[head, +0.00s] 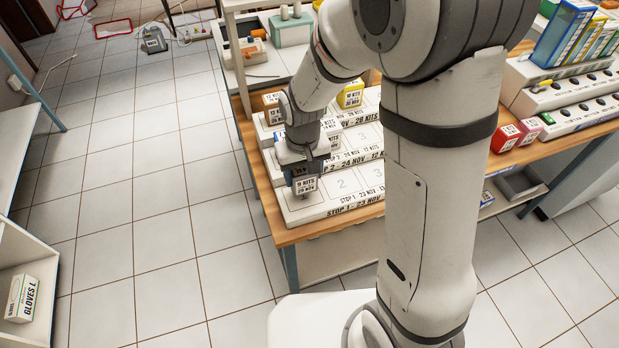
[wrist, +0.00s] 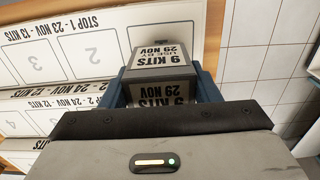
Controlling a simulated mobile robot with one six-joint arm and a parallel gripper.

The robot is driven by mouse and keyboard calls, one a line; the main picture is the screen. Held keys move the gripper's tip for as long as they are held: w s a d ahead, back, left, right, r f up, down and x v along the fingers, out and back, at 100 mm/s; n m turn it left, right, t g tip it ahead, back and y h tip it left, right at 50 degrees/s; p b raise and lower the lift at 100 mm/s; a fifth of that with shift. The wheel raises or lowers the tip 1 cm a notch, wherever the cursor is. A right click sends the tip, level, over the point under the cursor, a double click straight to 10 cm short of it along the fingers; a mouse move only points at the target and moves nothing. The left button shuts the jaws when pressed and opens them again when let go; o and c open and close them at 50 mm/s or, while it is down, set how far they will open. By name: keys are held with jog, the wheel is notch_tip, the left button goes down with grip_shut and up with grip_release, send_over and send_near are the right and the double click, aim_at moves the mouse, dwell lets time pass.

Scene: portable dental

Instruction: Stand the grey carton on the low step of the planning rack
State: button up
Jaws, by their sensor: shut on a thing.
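The grey carton (head: 306,184) is held upright between the blue fingers of my gripper (head: 304,172). Its label reads 9 KITS, 29 NOV, and it also shows in the wrist view (wrist: 162,61). The gripper points down over the left end of the low step (head: 322,204) of the white planning rack, marked STOP 1 - 23 NOV. In the wrist view the carton is beside numbered space 2 of that step (wrist: 60,43). I cannot tell whether its base touches the step. The gripper hides part of the carton's sides.
A brown carton (head: 272,99) and a yellow carton (head: 352,94) stand on the higher part of the rack. Spaces 2 and 3 of the low step are bare. Tiled floor lies open to the left.

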aim_at(303, 182)
jog(key=shift+s+f, duration=0.1)
jog(key=shift+f, duration=1.3)
jog(key=shift+a, duration=0.1)
jog(key=shift+f, duration=0.25)
jog(key=o, duration=1)
jog(key=shift+r, duration=0.1)
